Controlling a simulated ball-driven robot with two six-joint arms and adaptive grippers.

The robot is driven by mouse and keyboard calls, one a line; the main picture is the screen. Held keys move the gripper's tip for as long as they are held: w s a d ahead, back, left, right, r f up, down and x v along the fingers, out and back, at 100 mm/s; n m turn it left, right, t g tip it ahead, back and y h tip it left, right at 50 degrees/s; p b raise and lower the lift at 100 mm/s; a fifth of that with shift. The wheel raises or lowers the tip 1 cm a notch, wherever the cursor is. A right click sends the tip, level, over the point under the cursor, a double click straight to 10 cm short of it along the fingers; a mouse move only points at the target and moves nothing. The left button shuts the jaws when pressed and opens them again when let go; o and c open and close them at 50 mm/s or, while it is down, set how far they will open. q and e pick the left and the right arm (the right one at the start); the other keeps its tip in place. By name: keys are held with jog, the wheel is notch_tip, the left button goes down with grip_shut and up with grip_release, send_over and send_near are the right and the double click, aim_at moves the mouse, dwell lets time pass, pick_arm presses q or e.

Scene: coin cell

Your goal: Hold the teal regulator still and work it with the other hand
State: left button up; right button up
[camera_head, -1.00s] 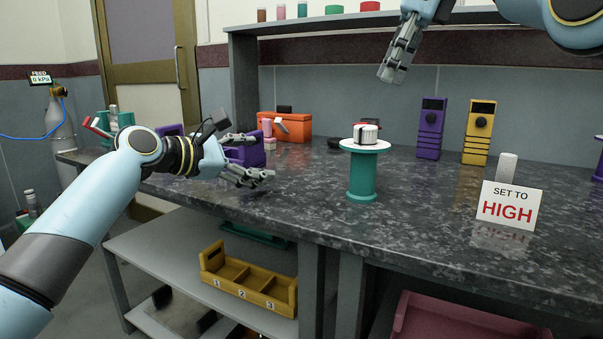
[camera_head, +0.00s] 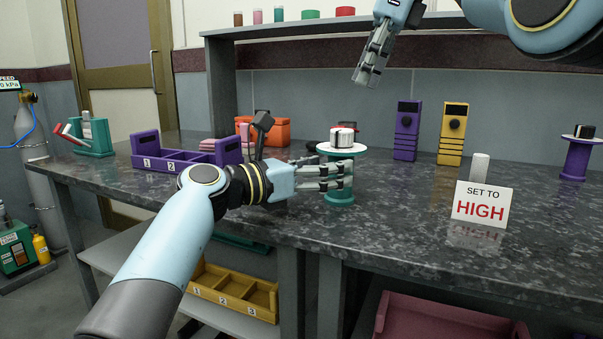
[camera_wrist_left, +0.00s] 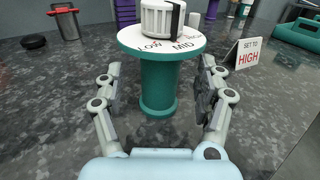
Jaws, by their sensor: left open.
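The teal regulator (camera_head: 340,197) stands upright on the dark counter, with a white dial plate (camera_head: 341,149) and white knob (camera_head: 342,138) on top. In the left wrist view its teal column (camera_wrist_left: 159,80) is between the open fingers of my left gripper (camera_wrist_left: 160,66), with gaps visible on both sides. The plate reads LOW, MID and HIGH; the knob's black stripe (camera_wrist_left: 176,18) is near MID. In the head view my left gripper (camera_head: 345,176) partly hides the column. My right gripper (camera_head: 370,68) hangs above and behind the regulator, empty; its finger opening is unclear.
A SET TO HIGH sign (camera_head: 482,204) stands to the right. Purple (camera_head: 407,130) and yellow (camera_head: 453,133) devices stand behind, and a purple regulator (camera_head: 577,158) at far right. A purple divided tray (camera_head: 187,158) lies left. The counter's front right is clear.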

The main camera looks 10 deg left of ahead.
pick_arm(q)
jog(key=shift+x, duration=0.85)
jog(key=shift+c, duration=0.4)
jog(key=c, duration=1.4)
jog(key=shift+o, duration=0.2)
